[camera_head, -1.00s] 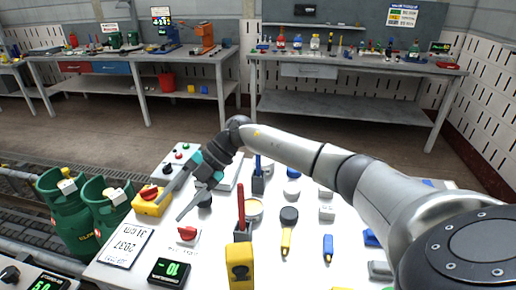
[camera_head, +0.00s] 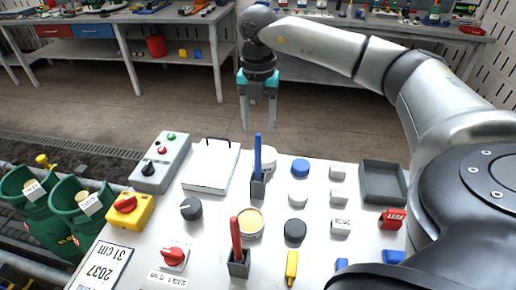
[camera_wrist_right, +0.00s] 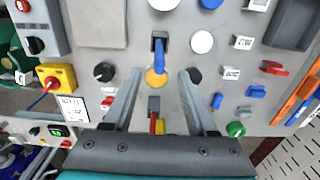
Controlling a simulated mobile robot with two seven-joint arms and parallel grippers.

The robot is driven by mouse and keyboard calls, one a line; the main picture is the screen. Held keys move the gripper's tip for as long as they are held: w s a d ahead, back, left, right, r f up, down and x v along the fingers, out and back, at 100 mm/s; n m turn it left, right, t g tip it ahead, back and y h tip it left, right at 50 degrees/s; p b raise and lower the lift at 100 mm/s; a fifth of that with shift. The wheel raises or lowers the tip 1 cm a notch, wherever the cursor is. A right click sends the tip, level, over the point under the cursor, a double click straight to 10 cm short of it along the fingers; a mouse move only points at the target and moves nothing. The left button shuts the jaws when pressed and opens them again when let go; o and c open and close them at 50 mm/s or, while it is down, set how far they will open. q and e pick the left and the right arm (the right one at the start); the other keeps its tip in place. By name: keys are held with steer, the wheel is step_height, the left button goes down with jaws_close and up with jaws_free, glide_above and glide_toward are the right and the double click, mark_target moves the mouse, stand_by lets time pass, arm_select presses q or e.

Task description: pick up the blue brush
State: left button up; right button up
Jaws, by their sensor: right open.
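The blue brush (camera_head: 257,155) stands upright in a small grey holder (camera_head: 257,188) on the white table. It also shows in the right wrist view (camera_wrist_right: 160,58), near the top middle. My right gripper (camera_head: 257,120) is open and empty, pointing down, and appears just beyond and above the brush in the head view. In the right wrist view the two fingers of this gripper (camera_wrist_right: 161,77) are spread apart, with the brush ahead between their tips. My left gripper is not in view.
A red-handled brush (camera_head: 236,238) stands upright in another grey holder nearby. A yellow-topped round tin (camera_head: 250,222), a dark knob (camera_head: 191,208) and a white tray (camera_head: 210,168) are close around. A grey bin (camera_head: 383,182) sits at the right. Green canisters (camera_head: 77,215) stand at the left.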

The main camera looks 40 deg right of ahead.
glide_toward(258, 168)
step_height(258, 168, down, 5)
steer(key=shift+w+d+f+b, duration=0.1)
steer(key=shift+w+d+b, duration=0.2)
steer(key=shift+w+b, duration=0.05)
jaws_close()
stand_by(0.4)
